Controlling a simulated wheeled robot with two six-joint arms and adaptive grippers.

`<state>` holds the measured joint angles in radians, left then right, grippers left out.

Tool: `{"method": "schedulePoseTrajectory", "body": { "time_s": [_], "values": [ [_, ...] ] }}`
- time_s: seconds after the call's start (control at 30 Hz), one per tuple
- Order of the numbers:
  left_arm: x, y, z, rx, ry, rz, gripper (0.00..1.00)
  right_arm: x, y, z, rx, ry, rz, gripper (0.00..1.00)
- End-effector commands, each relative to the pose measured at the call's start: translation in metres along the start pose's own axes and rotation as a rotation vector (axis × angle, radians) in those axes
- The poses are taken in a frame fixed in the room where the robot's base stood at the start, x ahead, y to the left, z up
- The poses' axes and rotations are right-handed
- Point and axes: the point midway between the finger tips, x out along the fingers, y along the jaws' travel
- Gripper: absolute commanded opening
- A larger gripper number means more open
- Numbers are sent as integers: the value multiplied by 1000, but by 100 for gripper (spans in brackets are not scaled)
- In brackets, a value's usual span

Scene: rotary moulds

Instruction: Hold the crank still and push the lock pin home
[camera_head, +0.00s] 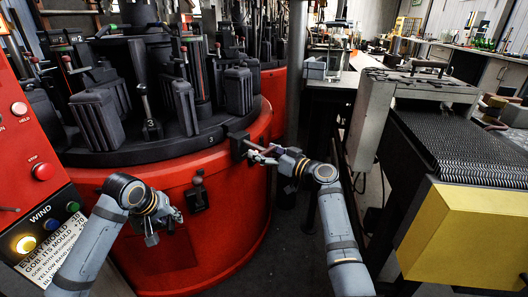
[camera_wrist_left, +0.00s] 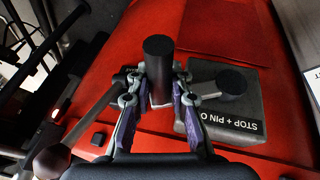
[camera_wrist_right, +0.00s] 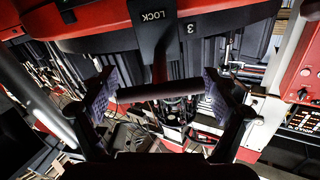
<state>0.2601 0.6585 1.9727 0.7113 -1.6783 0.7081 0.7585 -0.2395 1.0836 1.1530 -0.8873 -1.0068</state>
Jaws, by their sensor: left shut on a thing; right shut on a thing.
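In the left wrist view, my left gripper (camera_wrist_left: 162,97) is shut on the upright black crank grip (camera_wrist_left: 158,58), with one finger on either side. In the head view my left gripper (camera_head: 164,226) is low at the front of the red drum. In the right wrist view, a black T-handled lock pin (camera_wrist_right: 160,73) comes out of the plate marked LOCK (camera_wrist_right: 153,17). My right gripper (camera_wrist_right: 161,93) is shut on its crossbar, fingers at its ends. In the head view my right gripper (camera_head: 264,153) is at the black lock bracket (camera_head: 238,146). The pin's depth is hidden.
A grey plate lettered STOP + PIN (camera_wrist_left: 221,118) with a black knob is right of the crank grip. The rotary table (camera_head: 140,140) carries several black moulds above the red drum (camera_head: 235,215). A red control panel (camera_head: 32,135) stands left and a conveyor (camera_head: 455,145) right.

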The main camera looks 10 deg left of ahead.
Motion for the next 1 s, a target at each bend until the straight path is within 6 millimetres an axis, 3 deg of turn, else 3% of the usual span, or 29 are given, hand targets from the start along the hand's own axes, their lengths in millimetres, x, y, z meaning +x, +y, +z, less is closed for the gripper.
{"method": "schedulePoseTrajectory", "body": {
  "time_s": [0.4, 0.7, 0.73, 0.8, 1.0],
  "values": [
    [0, -1, 0, 1, -2, -4, 0, 37, 2, -1, -3, 1, 5, 30],
    [0, -1, 1, 1, -3, -4, 0, 38, 2, -1, -5, 1, 6, 30],
    [0, -1, 1, 1, -4, -4, 0, 38, 2, -1, -5, 1, 6, 89],
    [0, -1, 1, 0, -4, -4, 0, 38, 2, -1, -5, 1, 6, 99],
    [0, -1, 1, 0, -4, -4, 0, 39, 1, 0, -3, 1, 3, 100]
  ]
}}
